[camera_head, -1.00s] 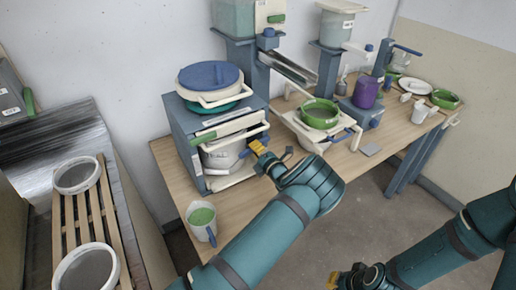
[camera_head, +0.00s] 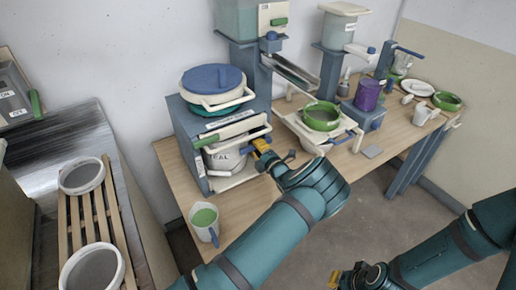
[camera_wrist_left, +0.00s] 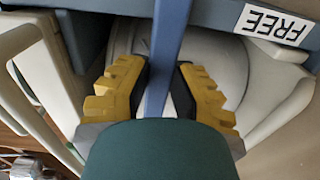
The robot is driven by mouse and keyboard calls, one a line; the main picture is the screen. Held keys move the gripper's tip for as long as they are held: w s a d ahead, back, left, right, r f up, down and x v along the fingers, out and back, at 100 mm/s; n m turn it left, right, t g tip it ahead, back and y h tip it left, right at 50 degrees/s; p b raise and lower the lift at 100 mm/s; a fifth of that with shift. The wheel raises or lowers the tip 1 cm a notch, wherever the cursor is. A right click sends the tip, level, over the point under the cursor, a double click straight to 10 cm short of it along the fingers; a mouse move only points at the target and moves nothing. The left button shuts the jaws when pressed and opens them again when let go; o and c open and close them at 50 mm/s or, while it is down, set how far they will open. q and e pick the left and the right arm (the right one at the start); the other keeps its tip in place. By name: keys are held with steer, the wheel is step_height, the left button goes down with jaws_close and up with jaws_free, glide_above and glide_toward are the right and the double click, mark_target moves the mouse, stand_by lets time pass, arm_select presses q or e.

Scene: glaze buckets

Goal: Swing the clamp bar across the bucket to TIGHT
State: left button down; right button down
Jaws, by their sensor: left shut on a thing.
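The blue clamp bar (camera_wrist_left: 166,50) runs between the yellow fingers of my left gripper (camera_wrist_left: 160,95) in the left wrist view, and the gripper is shut on it. In the head view my left gripper (camera_head: 262,147) is at the front right of the blue-grey clamp housing. The pale bucket (camera_head: 226,160) stands inside that housing, with a partly covered label. In the left wrist view the bucket (camera_wrist_left: 205,62) is behind the bar. A FREE label (camera_wrist_left: 274,24) shows at the upper right there. No TIGHT label is readable. My right gripper (camera_head: 347,279) is low in the head view, away from the table.
A blue-lidded tub (camera_head: 212,78) sits on the housing. A green-rimmed sieve (camera_head: 321,116) and purple cup (camera_head: 367,95) are to the right. A slatted rack (camera_head: 93,215) is at left.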

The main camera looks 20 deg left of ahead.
arm_select(q)
steer(key=shift+a+r, duration=0.15)
steer(key=c, duration=0.8)
jaws_free()
steer(key=v, duration=1.2)
steer(key=shift+s, duration=0.1)
